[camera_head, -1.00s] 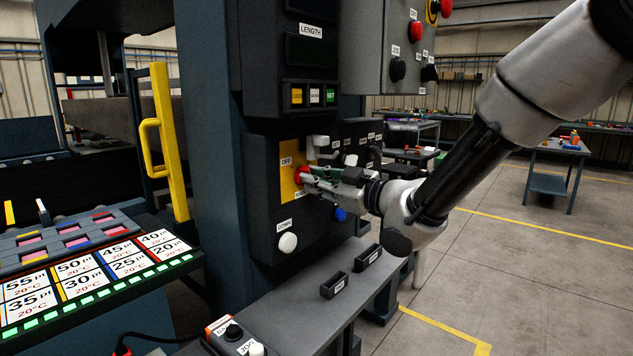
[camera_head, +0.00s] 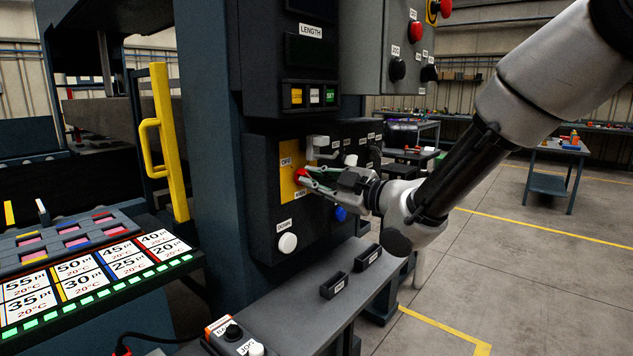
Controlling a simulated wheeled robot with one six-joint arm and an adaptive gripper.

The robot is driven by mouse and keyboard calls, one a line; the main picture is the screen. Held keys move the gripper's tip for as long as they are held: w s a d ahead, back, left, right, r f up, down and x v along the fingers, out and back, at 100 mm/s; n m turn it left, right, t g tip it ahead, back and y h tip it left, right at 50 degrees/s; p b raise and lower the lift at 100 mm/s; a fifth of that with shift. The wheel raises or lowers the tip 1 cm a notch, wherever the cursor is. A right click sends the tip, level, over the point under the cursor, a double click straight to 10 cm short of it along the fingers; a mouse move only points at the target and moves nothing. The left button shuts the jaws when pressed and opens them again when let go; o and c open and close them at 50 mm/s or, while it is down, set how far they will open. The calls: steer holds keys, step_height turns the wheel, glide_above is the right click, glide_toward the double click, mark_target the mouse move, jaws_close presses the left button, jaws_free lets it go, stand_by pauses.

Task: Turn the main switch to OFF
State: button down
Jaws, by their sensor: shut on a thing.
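The main switch (camera_head: 301,174) is a red knob on a yellow plate (camera_head: 287,185) on the dark control panel. An OFF label (camera_head: 286,161) sits above it, and another small label (camera_head: 300,195) sits below. My gripper (camera_head: 309,179) reaches in from the right, its fingers at the red knob and shut on it. The fingers partly cover the knob, so its exact pointing angle is hard to tell.
A grey bracket-like handle (camera_head: 318,142) is just above my gripper. A white DOWN button (camera_head: 288,243) and a blue button (camera_head: 340,214) are below. A grey ledge (camera_head: 300,300) with small black bins juts out underneath.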

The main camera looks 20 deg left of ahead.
steer(key=c, duration=1.5)
jaws_free()
steer(key=shift+o, duration=0.2)
steer(key=v, duration=1.2)
